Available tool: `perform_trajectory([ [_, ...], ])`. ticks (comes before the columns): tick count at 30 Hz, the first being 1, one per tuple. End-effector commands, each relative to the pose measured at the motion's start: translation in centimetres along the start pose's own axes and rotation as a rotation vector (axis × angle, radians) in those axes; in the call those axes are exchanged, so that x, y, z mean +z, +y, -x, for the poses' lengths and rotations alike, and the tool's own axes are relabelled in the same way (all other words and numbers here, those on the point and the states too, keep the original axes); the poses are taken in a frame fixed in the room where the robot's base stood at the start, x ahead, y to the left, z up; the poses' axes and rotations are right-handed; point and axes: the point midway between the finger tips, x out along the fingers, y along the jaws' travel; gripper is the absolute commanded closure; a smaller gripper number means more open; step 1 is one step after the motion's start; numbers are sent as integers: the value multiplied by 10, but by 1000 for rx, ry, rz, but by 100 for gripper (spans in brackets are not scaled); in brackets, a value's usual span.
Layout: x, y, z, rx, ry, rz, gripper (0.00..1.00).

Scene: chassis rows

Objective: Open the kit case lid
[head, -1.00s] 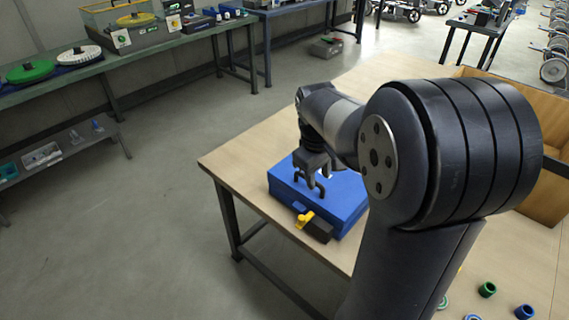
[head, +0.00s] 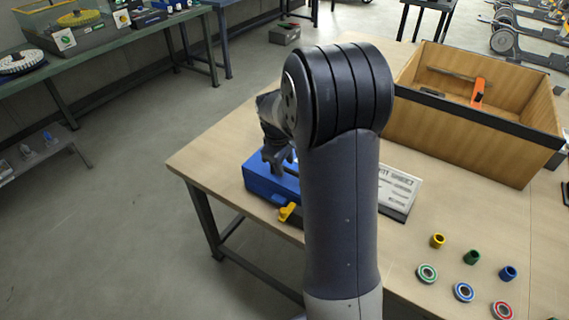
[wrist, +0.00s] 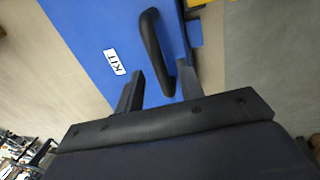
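The blue kit case (head: 262,184) sits near the table's left corner, partly hidden behind my arm; its lid looks closed. In the wrist view the blue lid (wrist: 85,30) carries a white KIT label (wrist: 114,62) and a black bar handle (wrist: 152,45). A yellow latch (head: 288,212) is on the case's front; a yellow part also shows in the wrist view (wrist: 194,33). My gripper (head: 274,160) is over the lid. In the wrist view its fingers (wrist: 160,75) are apart, on either side of the handle's near end, with gaps visible. Contact is not clear.
A sheet on a dark board (head: 398,192) lies right of my arm. Farther right stands an open wooden box (head: 450,130) with an orange-handled tool inside. Several coloured rings and cylinders (head: 463,291) lie at the front right.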

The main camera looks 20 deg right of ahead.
Motion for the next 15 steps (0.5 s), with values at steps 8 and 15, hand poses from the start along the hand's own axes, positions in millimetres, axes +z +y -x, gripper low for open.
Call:
perform_trajectory([
  [8, 0, 0, -8, 0, 0, 0, 64],
  [15, 0, 0, -7, 0, 0, 0, 75],
])
